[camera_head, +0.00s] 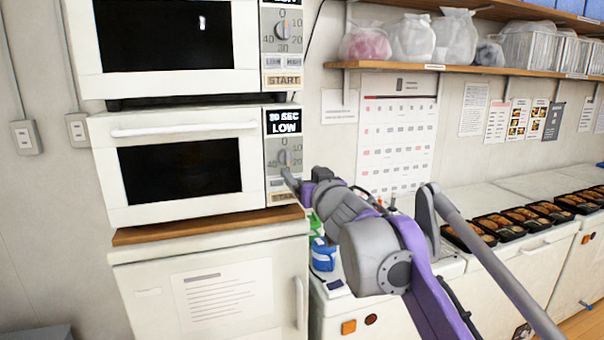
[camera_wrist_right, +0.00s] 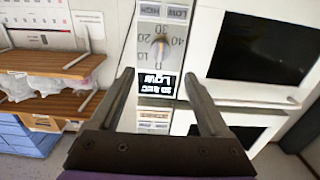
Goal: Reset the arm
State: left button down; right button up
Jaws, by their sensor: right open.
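My right arm comes in from the lower right in the head view. Its gripper (camera_head: 289,180) is in front of the lower microwave's control panel, near the START button (camera_head: 284,197). In the right wrist view, the two fingers of this gripper (camera_wrist_right: 159,78) are apart with nothing between them. That view is upside down and shows the lower microwave's dial (camera_wrist_right: 160,48) and lit display (camera_wrist_right: 157,84) beyond the fingers. Whether a fingertip touches the panel cannot be told. The lower microwave (camera_head: 180,210) has its door shut, and its display (camera_head: 284,122) seems to read 30 SEC LOW. My left gripper is not in view.
An upper microwave (camera_head: 248,85) sits above the lower one, over a white cabinet (camera_head: 130,290). A shelf (camera_head: 480,70) with bags and baskets hangs at upper right. Black bento trays (camera_head: 505,232) line the right counter (camera_head: 540,185). A blue item (camera_head: 322,255) stands beside my arm.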

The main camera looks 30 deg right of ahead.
dwell(0.3)
jog(key=s+a+f+n+g+y+p, duration=0.1)
jog(key=s+a+f+g, duration=0.3)
jog(key=s+f, duration=0.5)
jog(key=s+a+f+n+g+y+p, duration=0.1)
jog(key=s+a+f+g, duration=0.3)
jog(key=f, duration=1.5)
jog(key=s+a+f+g+y+p, duration=0.1)
jog(key=s+a+f+g, duration=0.3)
jog(key=s+a+f, duration=0.6)
jog(key=s+f+y, duration=0.1)
jog(key=s+f, duration=0.3)
jog(key=shift+s+a+f+n, duration=0.2)
jog(key=shift+s+n, duration=0.05)
jog(key=shift+n, duration=0.15)
